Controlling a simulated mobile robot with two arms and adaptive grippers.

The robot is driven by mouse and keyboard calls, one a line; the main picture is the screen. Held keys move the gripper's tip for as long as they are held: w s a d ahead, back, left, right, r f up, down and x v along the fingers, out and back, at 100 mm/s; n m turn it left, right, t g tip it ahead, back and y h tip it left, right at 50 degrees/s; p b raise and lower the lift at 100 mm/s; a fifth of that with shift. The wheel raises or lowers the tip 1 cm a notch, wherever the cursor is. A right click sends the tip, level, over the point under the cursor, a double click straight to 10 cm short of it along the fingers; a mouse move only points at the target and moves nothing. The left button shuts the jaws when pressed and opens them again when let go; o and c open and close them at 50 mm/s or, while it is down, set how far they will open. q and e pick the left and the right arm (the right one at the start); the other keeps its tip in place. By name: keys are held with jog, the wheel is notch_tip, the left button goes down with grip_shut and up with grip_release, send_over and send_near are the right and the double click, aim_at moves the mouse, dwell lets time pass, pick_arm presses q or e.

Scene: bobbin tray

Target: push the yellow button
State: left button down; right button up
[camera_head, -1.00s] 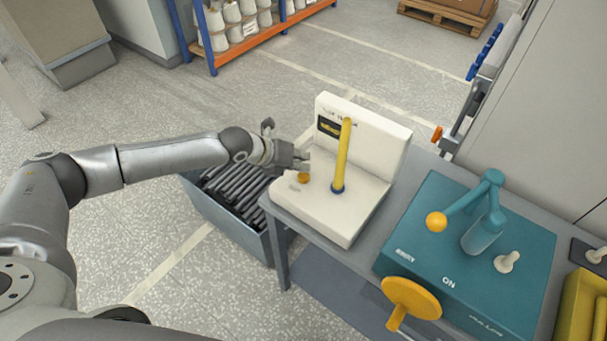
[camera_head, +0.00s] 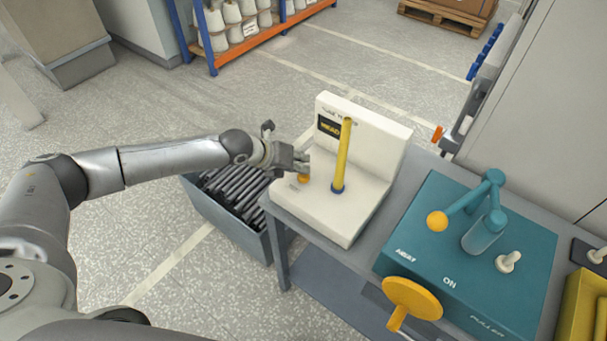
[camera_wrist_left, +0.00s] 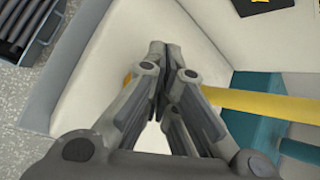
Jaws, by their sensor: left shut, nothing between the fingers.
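The yellow button (camera_head: 304,178) is a small round orange-yellow cap on the base of the white machine (camera_head: 335,215), left of the yellow post (camera_head: 342,155). My left gripper (camera_head: 303,165) is shut and empty, with its fingertips right at the button from above and behind. I cannot tell whether they touch it or whether it is pressed. In the left wrist view my shut fingers (camera_wrist_left: 167,52) hide most of the button; a sliver of it (camera_wrist_left: 127,78) shows beside the left finger. My right gripper is not in view.
The yellow post stands close to the right of my left gripper. A teal box (camera_head: 432,215) with a yellow-knobbed lever and a yellow handwheel (camera_head: 411,298) stands to the right on the grey table (camera_head: 300,238). A grey bin (camera_head: 232,226) of dark rods is below the left arm.

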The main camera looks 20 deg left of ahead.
pick_arm(q)
jog(key=shift+f+b, duration=0.35)
jog(key=shift+f, duration=0.25)
dwell(0.4)
jog(key=shift+r, duration=0.1)
jog(key=shift+r+p, duration=0.85)
jog(key=shift+r, duration=0.05)
jog(key=shift+r, duration=0.1)
notch_tip(320, 180, up, 5)
jog(key=p, duration=0.4)
dwell(0.7)
